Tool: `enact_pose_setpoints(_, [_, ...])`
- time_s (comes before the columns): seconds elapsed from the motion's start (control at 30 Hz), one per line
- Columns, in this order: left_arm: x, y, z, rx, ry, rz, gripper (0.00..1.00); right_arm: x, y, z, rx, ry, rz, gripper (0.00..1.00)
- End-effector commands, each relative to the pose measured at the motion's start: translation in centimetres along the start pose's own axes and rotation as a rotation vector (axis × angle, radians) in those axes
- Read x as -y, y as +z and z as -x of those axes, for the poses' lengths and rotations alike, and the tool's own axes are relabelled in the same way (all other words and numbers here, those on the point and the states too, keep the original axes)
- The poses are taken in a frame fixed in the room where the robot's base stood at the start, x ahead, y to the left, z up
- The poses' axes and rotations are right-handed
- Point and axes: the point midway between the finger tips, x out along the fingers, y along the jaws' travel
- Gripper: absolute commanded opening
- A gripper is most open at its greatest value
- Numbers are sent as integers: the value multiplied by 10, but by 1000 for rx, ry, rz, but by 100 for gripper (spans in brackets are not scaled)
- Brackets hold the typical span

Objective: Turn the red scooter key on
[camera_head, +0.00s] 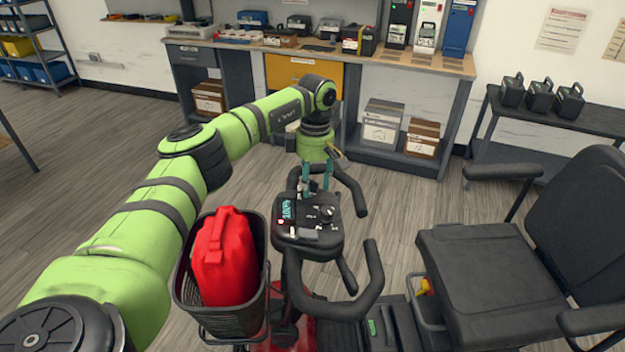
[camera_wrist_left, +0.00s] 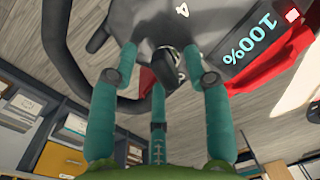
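The red scooter (camera_head: 282,335) stands in front of me, with a black control console (camera_head: 308,240) between its handlebars. The console has a lit display (camera_head: 287,208), which reads 100% in the left wrist view (camera_wrist_left: 252,40), and a dark round dial (camera_head: 327,212). My left gripper (camera_head: 317,186) is just above the console's far side, teal fingers pointing down. In the left wrist view its fingers (camera_wrist_left: 160,62) are spread around a small dark knob-like part (camera_wrist_left: 167,64); I cannot tell whether this is the key or the dial, or whether the fingers touch it. My right gripper is out of view.
A red fuel can (camera_head: 225,262) sits in the scooter's black basket (camera_head: 236,322) at the left. The black seat (camera_head: 490,280) is at the right. A workbench (camera_head: 420,62) stands behind. The black handlebar (camera_head: 352,190) curves close to the gripper.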

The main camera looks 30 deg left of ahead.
Motion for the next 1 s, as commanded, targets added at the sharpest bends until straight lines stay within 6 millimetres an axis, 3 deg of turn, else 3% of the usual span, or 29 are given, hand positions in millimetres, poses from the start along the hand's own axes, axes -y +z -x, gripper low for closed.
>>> enact_pose_setpoints(0.27, [0, 0, 6, 0, 2, 2, 49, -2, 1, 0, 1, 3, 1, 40])
enact_pose_setpoints(0.37, [-1, 0, 19, 1, 3, 2, 49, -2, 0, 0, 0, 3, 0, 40])
enact_pose_setpoints(0.7, [-1, 1, 90, 1, 4, 1, 49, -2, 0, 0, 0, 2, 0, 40])
enact_pose_setpoints(1.0, [0, 0, 119, 0, 0, 1, 49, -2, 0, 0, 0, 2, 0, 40])
